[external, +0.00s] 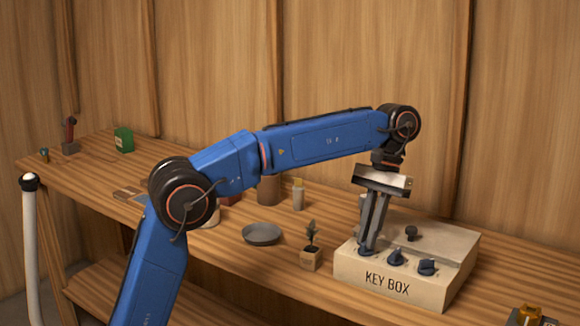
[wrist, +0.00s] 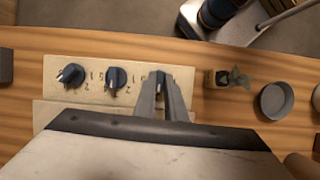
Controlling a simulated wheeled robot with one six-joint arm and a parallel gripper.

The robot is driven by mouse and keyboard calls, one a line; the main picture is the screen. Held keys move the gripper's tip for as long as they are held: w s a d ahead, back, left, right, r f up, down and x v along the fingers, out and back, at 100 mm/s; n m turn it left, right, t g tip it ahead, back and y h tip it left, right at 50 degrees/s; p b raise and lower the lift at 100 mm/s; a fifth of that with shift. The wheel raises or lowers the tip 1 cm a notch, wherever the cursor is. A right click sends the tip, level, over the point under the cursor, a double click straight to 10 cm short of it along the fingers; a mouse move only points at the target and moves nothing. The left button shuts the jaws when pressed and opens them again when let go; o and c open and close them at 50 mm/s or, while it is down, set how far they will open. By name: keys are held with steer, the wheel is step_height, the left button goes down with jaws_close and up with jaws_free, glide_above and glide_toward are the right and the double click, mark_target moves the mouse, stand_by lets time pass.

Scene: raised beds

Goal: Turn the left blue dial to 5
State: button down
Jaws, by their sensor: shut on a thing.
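The key box (external: 388,284) is a cream box with a row of three blue dials on its sloped front. My gripper (external: 369,243) points down at the left blue dial (external: 364,250) and is shut on it; the fingers hide much of this dial. The middle blue dial (external: 395,258) and right blue dial (external: 427,267) stand free. In the wrist view the row is reversed: my gripper (wrist: 161,80) is at the right end, with the middle dial (wrist: 116,77) and the other end dial (wrist: 71,75) to its left. The held dial's pointer and most of its numbers are hidden.
A dark knob (external: 411,233) stands on the box top behind the dials. A small potted plant (external: 311,250) stands just left of the box, with a grey dish (external: 262,234) further left. A bottle (external: 298,195) stands behind them. The bench's front edge is close to the box.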

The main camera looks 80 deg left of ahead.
steer(key=c, duration=1.8)
jaws_free()
